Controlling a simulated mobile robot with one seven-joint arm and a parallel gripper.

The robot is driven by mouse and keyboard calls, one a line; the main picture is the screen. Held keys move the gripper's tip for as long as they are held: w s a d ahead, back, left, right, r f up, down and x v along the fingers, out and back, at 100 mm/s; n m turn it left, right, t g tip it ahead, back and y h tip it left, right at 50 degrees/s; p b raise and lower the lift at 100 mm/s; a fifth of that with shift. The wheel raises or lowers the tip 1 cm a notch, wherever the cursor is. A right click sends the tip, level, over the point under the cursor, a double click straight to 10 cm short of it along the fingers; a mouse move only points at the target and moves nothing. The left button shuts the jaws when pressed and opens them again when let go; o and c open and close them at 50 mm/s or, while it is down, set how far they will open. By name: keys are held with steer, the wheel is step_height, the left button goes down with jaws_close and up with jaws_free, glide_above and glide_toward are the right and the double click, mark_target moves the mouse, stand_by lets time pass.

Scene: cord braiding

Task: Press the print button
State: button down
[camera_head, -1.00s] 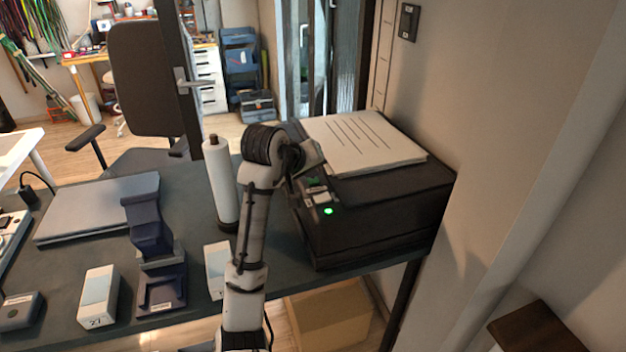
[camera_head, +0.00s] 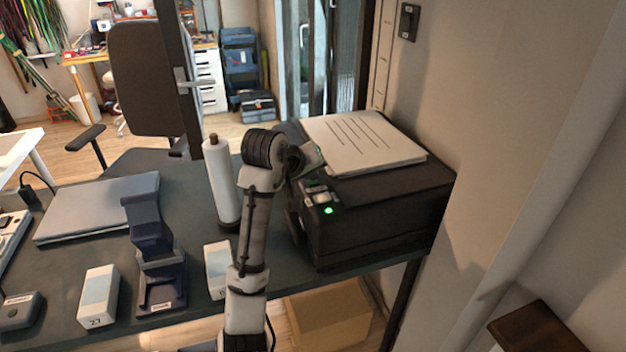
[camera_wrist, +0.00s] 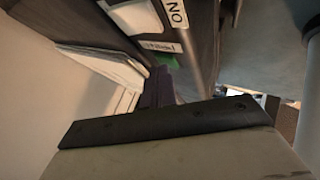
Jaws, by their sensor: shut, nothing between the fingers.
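The black printer (camera_head: 375,215) stands on the dark desk at the right, with a stack of lined paper (camera_head: 365,140) on top. Its control panel (camera_head: 318,195) is on the near left corner, with a lit green light (camera_head: 328,211). In the wrist view, a green patch (camera_wrist: 167,60) shows beside a white label (camera_wrist: 160,46) and a label reading "ON" (camera_wrist: 176,13). My gripper (camera_wrist: 158,80) is shut and empty, its dark fingers close to the green patch. I cannot tell whether they touch it.
A white roll (camera_head: 222,180) stands upright left of the printer, close to my arm. Small white boxes (camera_head: 98,295) and a dark blue stand (camera_head: 155,250) are on the desk's front part. A closed laptop (camera_head: 100,208) lies at the left. The wall (camera_head: 500,130) is right of the printer.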

mark_target(311, 184)
steer(key=shift+r, duration=0.15)
steer(key=shift+r+p, duration=0.65)
steer(key=shift+p, duration=0.3)
step_height(311, 184, up, 5)
steer(key=p, duration=0.5)
stand_by(0.5)
